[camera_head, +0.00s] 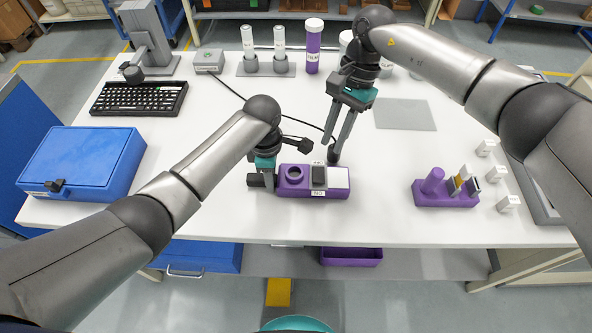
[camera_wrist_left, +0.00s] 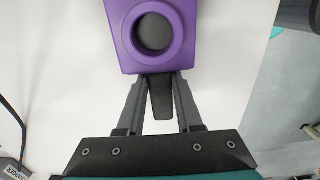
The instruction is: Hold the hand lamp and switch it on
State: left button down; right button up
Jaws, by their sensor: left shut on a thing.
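The purple block, apparently the hand lamp (camera_head: 293,191), lies on the white table at front centre. It has a round dark opening at its left end, a black piece on its middle and a white panel at its right. My left gripper (camera_head: 268,181) is at its left end. In the left wrist view, the fingers (camera_wrist_left: 161,84) close around a dark tab below the purple end with the ring (camera_wrist_left: 118,40). My right gripper (camera_head: 329,152) points down just behind the block, its fingers apart. Whether it touches the block cannot be told.
A blue box (camera_head: 85,158) and a keyboard (camera_head: 138,98) are at left. A purple holder (camera_head: 445,199) with small parts and white keycaps (camera_head: 508,203) are at right. Bottles and tubes (camera_head: 281,49) stand at the back. A dark cable (camera_head: 230,88) crosses the table from a grey box (camera_head: 209,60).

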jog(key=m, duration=0.2)
jog(key=shift+s+r+m, duration=0.1)
jog(key=shift+m, duration=0.2)
jog(key=c, duration=0.3)
jog(key=shift+r+m, duration=0.1)
jog(key=shift+m, duration=0.7)
grip_shut()
jog(key=r+n, duration=0.1)
jog(key=n, duration=0.9)
jog(key=s+r+n+t, duration=0.1)
jog(key=r+n, duration=0.1)
jog(key=n, duration=0.8)
jog(key=d+r+n+t+y, duration=0.1)
jog(key=r+n, duration=0.1)
jog(key=n, duration=0.8)
jog(key=shift+s+r, duration=0.1)
jog(key=shift+s, duration=0.1)
